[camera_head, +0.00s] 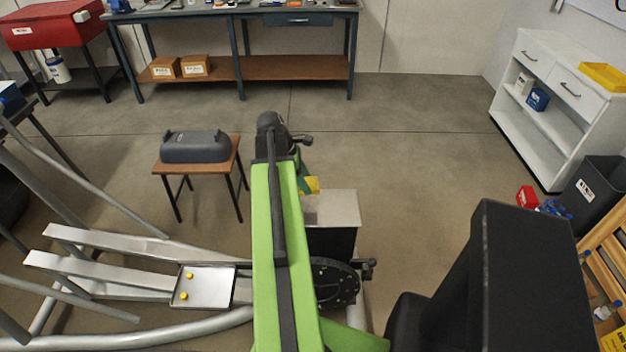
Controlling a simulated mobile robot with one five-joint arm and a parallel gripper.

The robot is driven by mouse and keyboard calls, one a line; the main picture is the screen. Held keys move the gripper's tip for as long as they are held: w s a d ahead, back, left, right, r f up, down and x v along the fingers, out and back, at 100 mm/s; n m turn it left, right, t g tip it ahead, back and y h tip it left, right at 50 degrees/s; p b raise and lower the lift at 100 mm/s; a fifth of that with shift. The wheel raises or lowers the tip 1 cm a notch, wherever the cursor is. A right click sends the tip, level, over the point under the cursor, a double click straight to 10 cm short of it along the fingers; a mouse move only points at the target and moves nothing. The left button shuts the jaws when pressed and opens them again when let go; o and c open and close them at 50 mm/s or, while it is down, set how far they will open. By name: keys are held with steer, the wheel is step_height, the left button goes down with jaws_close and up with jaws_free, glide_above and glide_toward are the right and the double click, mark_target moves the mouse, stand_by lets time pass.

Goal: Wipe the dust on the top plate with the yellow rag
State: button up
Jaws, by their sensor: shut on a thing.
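My green and black arm reaches up the middle of the head camera view. My gripper (306,177), mostly hidden behind the arm, is shut on the yellow rag (313,185), of which only a small patch shows. The rag is at the far left corner of a grey metal top plate (338,207) on a dark box. I cannot tell whether the rag touches the plate.
A black crank disc (335,283) is in front of the box. Silver frame rails (110,270) and a metal tray (207,298) with yellow knobs lie left. A small table (228,165) bears a grey cover (195,147). Floor (420,150) behind and right is clear.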

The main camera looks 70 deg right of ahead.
mark_target(318, 182)
steer(key=s, duration=0.1)
steer(key=s+d, duration=0.1)
steer(key=s, duration=0.1)
steer(key=shift+s+d+m, duration=0.25)
steer(key=shift+d+m, duration=0.05)
steer(key=shift+m, duration=0.1)
step_height(318, 182, down, 6)
steer(key=b, duration=0.6)
steer(key=shift+f+b, duration=1.1)
steer(key=shift+a+r, duration=0.1)
steer(key=shift+w+a, duration=0.25)
steer(key=shift+w, duration=0.5)
steer(key=shift+w+a, duration=0.25)
steer(key=shift+w, duration=0.45)
steer(key=shift+w+a, duration=0.65)
steer(key=shift+w, duration=1.05)
steer(key=shift+w+a, duration=0.7)
steer(key=shift+w, duration=0.95)
steer(key=shift+w+a, duration=0.65)
steer(key=shift+w, duration=1.05)
